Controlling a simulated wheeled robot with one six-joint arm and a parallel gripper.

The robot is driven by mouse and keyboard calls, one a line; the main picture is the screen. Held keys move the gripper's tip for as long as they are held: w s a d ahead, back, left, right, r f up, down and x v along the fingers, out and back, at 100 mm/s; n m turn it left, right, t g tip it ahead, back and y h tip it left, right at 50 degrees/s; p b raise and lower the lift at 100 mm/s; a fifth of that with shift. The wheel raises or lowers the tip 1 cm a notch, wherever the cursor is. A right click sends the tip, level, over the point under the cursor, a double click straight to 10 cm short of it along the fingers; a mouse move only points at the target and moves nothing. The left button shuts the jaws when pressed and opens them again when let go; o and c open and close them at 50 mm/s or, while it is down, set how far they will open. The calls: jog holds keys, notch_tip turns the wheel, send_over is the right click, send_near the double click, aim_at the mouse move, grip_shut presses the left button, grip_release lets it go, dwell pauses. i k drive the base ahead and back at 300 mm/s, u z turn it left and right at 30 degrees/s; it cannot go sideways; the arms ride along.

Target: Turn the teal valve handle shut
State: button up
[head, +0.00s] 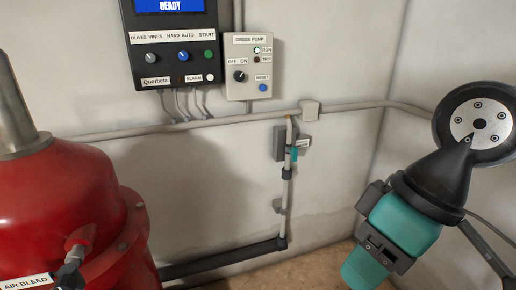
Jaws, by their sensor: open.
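The teal valve handle (295,154) is small in the head view, right of centre, on the thin vertical pipe by the wall. It seems to lie along the pipe, but it is too small to be sure. A grey box and a small label sit beside it. I see nothing held.
A large red tank (75,200) with an air bleed valve (72,262) fills the left. A black control panel (172,45) and a green pump box (250,68) hang on the wall. A dark pipe (225,258) runs low along the wall. Open space lies before the thin pipe.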

aim_at(293, 153)
jog(key=u, duration=0.05)
jog(key=i, duration=0.85)
jog(key=z, duration=0.15)
